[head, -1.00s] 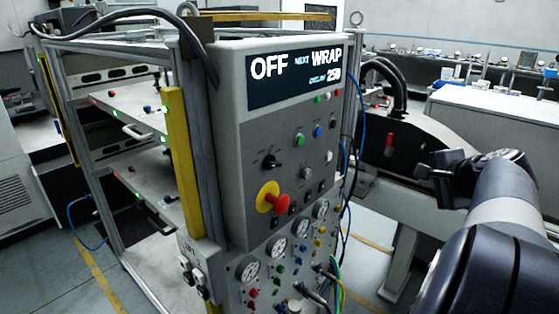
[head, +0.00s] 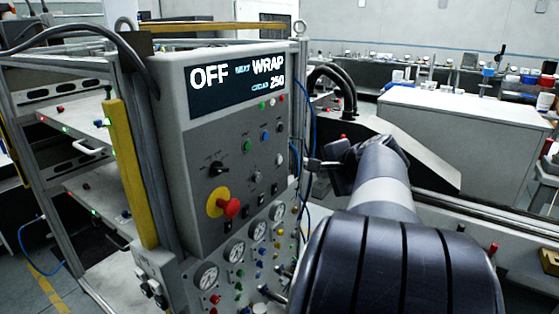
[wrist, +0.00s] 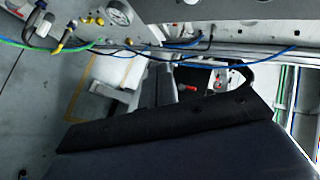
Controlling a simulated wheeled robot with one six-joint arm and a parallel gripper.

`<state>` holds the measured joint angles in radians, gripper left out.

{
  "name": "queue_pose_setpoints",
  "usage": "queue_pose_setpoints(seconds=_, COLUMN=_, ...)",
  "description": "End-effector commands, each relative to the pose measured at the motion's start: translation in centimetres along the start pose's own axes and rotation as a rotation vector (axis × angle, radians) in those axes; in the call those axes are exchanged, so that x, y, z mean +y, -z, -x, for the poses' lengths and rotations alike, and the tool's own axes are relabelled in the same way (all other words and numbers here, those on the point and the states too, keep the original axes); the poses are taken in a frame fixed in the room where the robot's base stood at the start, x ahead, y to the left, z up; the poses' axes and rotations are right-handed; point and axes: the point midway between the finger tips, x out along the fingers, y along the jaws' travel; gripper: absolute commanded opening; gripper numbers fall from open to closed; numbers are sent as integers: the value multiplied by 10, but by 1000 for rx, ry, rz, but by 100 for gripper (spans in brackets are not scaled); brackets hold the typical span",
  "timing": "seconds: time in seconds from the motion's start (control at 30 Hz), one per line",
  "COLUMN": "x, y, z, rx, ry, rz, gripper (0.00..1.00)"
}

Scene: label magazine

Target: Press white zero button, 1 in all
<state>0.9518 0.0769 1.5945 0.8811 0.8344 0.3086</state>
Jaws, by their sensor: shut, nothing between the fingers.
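A small white button (head: 279,159) sits on the right part of the grey control panel (head: 200,135), below a blue button (head: 265,137) and a green one (head: 247,146). I cannot read the small labels, so I cannot confirm that it is the zero button. My gripper (head: 316,165) is shut and empty, just right of the panel's edge in the picture, pointing left. It looks apart from the button. The wrist view shows gauges and cables along its top, not the white button.
The panel's display (head: 237,82) reads OFF, NEXT WRAP and 250. A red mushroom button (head: 231,208) on a yellow base and a black rotary knob (head: 218,168) stick out at left. Gauges (head: 234,252) and cables lie below. A blue cable (head: 311,125) hangs near my gripper.

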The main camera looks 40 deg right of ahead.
Motion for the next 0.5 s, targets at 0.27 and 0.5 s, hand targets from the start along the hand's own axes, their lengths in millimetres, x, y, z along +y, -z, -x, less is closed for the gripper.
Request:
queue_pose_setpoints(seconds=0.27, x=-21, y=-19, z=-23, rx=-5, ry=-1, rz=1, gripper=0)
queue_pose_setpoints(seconds=0.5, x=-35, y=-35, z=-46, rx=-4, ry=-1, rz=1, gripper=0)
